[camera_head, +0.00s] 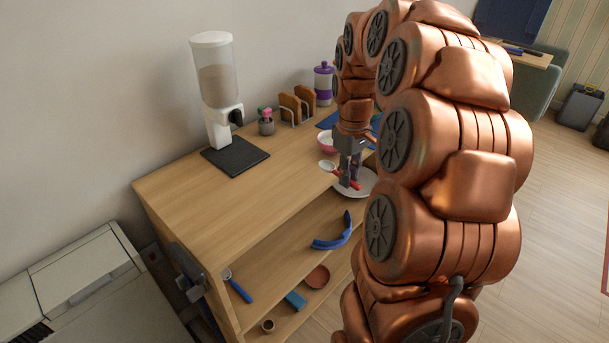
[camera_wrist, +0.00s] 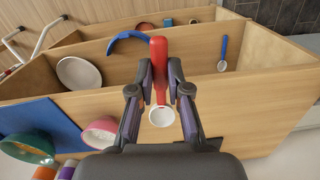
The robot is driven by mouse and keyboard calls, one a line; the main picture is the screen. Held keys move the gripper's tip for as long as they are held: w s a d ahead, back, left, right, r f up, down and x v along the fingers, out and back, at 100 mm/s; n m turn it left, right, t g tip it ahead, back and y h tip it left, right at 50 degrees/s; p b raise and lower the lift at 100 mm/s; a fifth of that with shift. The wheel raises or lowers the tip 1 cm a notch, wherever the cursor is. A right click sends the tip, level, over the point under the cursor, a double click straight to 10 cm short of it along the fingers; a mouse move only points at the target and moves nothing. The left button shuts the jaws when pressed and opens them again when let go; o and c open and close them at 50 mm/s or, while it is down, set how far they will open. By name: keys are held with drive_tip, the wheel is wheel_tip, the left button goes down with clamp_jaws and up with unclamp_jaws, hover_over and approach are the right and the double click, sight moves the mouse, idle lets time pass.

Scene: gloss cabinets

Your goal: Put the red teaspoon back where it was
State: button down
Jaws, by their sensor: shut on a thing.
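My gripper (camera_head: 349,182) is over the front edge of the wooden cabinet top, close to the white plate (camera_head: 367,184). It is shut on the red teaspoon, whose red handle (camera_wrist: 158,62) runs between the fingers in the wrist view. The spoon's pale round bowl (camera_wrist: 162,116) points back toward the palm. In the head view the pale bowl (camera_head: 326,166) sticks out left of the fingers. The spoon seems held above the top; the gap is unclear. The plate also shows at left in the wrist view (camera_wrist: 80,73).
A pink bowl (camera_head: 326,145) and blue mat (camera_head: 327,121) lie behind my gripper. A dispenser (camera_head: 214,90), dark mat (camera_head: 235,155) and toast rack (camera_head: 293,107) stand further back. Open shelves below hold a blue curved thing (camera_head: 334,236) and blue-handled utensil (camera_head: 237,287). The top's front left is clear.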

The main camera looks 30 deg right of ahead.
drive_tip(key=shift+s+d+f+n, duration=0.1)
drive_tip(key=shift+s+f+n, duration=0.35)
drive_tip(key=shift+f+n, duration=0.05)
drive_tip(key=p, duration=0.1)
hover_over(311, 171)
drive_tip(key=shift+f, duration=2.5)
drive_tip(key=shift+f, duration=0.15)
drive_tip(key=c, duration=1.1)
unclamp_jaws()
wheel_tip(311, 171, up, 12)
drive_tip(key=shift+w+r, duration=0.15)
